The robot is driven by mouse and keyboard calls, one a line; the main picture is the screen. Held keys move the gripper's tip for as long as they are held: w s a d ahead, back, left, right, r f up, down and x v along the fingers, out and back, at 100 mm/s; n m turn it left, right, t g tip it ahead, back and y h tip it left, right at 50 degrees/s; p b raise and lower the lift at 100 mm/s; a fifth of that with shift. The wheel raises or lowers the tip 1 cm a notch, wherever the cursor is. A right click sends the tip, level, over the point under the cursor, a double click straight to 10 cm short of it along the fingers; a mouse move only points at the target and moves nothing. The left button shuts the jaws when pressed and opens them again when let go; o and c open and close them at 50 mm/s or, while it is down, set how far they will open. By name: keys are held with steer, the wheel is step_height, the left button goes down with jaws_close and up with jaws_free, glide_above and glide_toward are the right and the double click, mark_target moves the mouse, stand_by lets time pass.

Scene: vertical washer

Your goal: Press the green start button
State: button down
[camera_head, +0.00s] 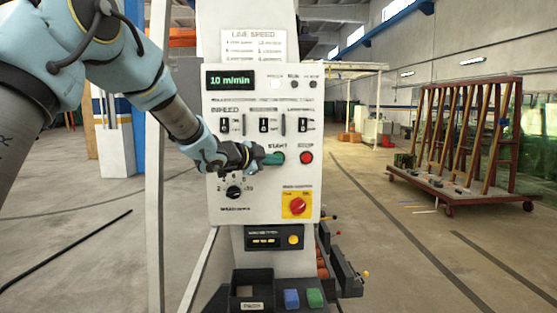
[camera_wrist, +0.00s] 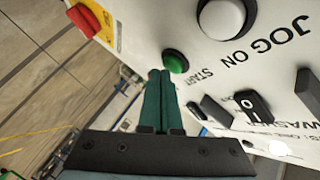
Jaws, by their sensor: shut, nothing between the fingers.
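The green start button (camera_wrist: 175,61) is a small round dome on the white panel, with the word START beside it in the wrist view. My gripper (camera_wrist: 160,73) has its two dark green fingers side by side and shut, holding nothing. The fingertips lie right by the button's edge in the wrist view; I cannot tell whether they touch it. In the head view my gripper (camera_head: 275,159) reaches the panel from the left, just under the START label.
A red stop button (camera_head: 306,157) is just right of my fingertips. A red rotary switch on a yellow plate (camera_head: 297,205) and a black speed knob (camera_head: 233,192) are below. Toggle switches (camera_head: 264,125) line the panel above. A large white button (camera_wrist: 222,18) is close to the green one.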

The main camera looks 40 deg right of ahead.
steer(key=shift+w+d, duration=0.3)
steer(key=shift+w, duration=0.05)
stand_by(0.5)
steer(key=shift+a, duration=0.1)
steer(key=shift+s+a+b, duration=0.4)
steer(key=shift+s+a, duration=0.1)
steer(key=shift+s, duration=0.2)
